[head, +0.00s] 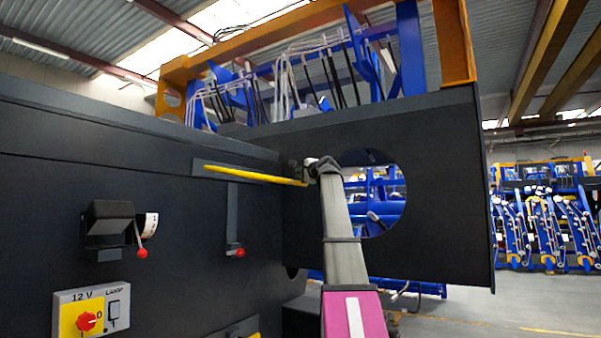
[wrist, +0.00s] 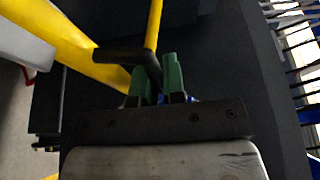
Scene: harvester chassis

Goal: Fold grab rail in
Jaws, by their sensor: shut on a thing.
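The yellow grab rail (head: 255,175) stands out along the dark chassis wall in the head view, running roughly level. Its right end is at my gripper (head: 312,168). In the wrist view, yellow bars (wrist: 85,50) cross the upper left and the top middle. A dark bent piece (wrist: 120,55) leads in between the green fingertips of my gripper (wrist: 160,76). My gripper is shut on the rail at this end. The exact contact is partly hidden by the fingers.
The dark chassis wall (head: 60,170) fills the left, with a red-knobbed lever (head: 140,252), another red-tipped lever (head: 239,252) and a 12 V switch box (head: 90,310). A dark panel with a round hole (head: 450,190) stands behind my arm. Open floor (head: 530,305) lies at right.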

